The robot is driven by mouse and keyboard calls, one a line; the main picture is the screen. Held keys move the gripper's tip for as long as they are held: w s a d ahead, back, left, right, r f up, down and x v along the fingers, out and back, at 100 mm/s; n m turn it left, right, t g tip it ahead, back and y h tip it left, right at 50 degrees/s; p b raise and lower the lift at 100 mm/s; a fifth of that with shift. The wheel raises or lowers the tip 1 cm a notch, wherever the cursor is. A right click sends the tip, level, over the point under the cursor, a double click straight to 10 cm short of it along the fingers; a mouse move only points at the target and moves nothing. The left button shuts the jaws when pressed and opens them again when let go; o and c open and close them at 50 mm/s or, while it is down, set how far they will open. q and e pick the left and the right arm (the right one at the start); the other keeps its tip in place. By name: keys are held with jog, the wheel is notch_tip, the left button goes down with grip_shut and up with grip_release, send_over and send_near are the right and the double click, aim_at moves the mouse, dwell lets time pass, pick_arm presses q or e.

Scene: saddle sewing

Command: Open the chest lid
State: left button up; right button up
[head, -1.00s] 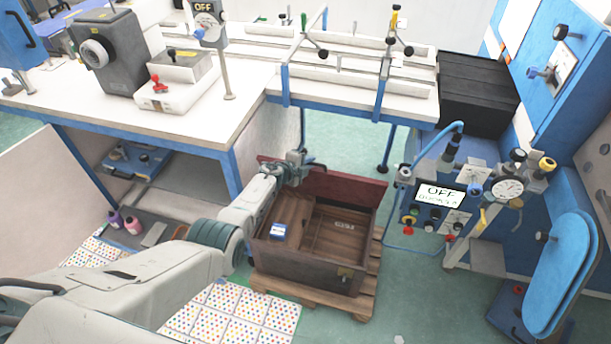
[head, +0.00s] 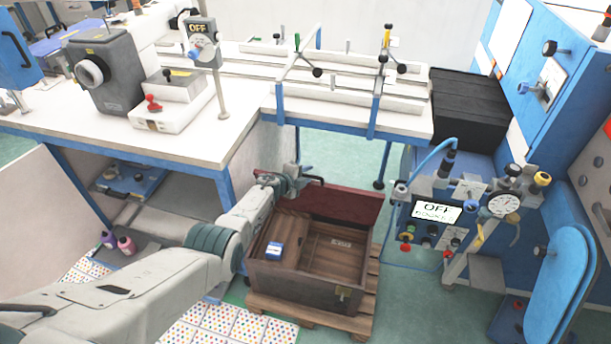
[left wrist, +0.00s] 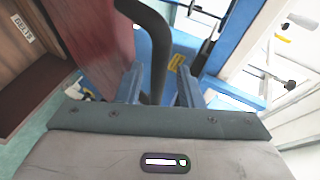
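The lid also shows in the left wrist view (left wrist: 92,38), close on the left. My left gripper (head: 302,176) is at the lid's upper edge. In the left wrist view its two fingers (left wrist: 160,86) are apart, with a dark curved bar (left wrist: 157,45) between or just beyond them. I cannot tell whether they touch it. My right gripper is not in view.
A small blue and white box (head: 274,251) lies inside the chest. The chest rests on a wooden pallet (head: 361,312). A white worktable (head: 200,140) stands behind and to the left.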

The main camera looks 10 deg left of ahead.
pick_arm(q)
jog(key=shift+s+a+r+p, duration=0.2)
jog(key=shift+s+p, duration=0.1)
jog(key=shift+p, duration=0.3)
jog(key=p+v, duration=0.7)
jog(key=v, duration=0.3)
jog(key=shift+p, duration=0.35)
jog(key=shift+f, duration=0.15)
